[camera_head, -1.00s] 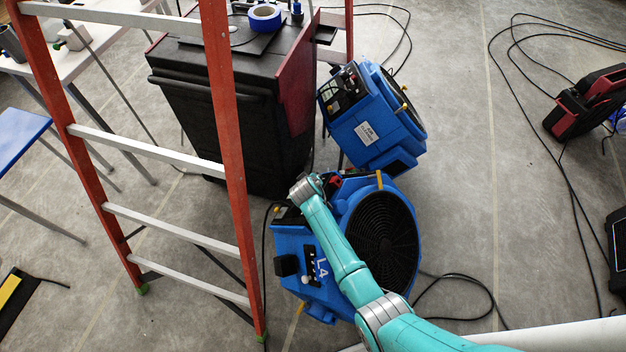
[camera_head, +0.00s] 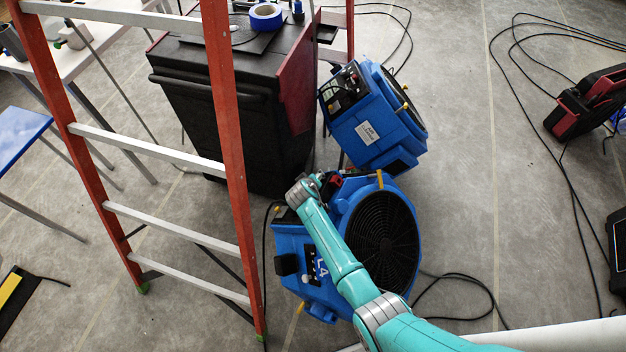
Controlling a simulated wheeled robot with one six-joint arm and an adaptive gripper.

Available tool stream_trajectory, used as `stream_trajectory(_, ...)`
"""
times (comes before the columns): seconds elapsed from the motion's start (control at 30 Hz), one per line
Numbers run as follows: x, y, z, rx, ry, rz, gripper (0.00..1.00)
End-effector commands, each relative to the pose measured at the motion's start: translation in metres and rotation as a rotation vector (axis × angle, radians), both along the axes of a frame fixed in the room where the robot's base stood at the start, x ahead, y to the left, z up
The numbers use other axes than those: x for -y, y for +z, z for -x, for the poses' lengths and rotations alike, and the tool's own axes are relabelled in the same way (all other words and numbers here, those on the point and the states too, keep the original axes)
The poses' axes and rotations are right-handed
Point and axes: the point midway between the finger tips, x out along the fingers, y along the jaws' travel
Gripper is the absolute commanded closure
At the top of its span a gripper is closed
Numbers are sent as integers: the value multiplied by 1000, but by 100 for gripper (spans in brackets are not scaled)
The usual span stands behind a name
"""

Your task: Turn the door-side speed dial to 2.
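Two blue air movers stand on the floor. The near one (camera_head: 292,243), marked L4, has a round black grille on its right and a dark panel with a pale knob (camera_head: 306,279) on its front left. The far one (camera_head: 372,135) stands behind it, with a dark control panel (camera_head: 345,88) on its upper left. My teal arm reaches across the near air mover. My gripper (camera_head: 328,183) seems to be the small dark shape beside the wrist, over the top of the near air mover; its fingers cannot be made out. I cannot tell which dial is door-side or read any setting.
A red stepladder (camera_head: 232,170) stands close on the left of the near air mover. A black wheeled cabinet (camera_head: 215,125) is behind the ladder. Black cables (camera_head: 480,283) lie on the floor. Black-and-red equipment (camera_head: 585,105) is at the right.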

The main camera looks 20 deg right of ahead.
Motion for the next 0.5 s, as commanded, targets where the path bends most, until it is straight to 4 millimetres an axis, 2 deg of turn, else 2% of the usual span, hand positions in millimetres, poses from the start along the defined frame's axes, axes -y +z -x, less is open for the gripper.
stream_trajectory(0.27,-2,4,2,3,0,0,38)
stream_trajectory(0.5,-13,24,20,3,3,-1,38)
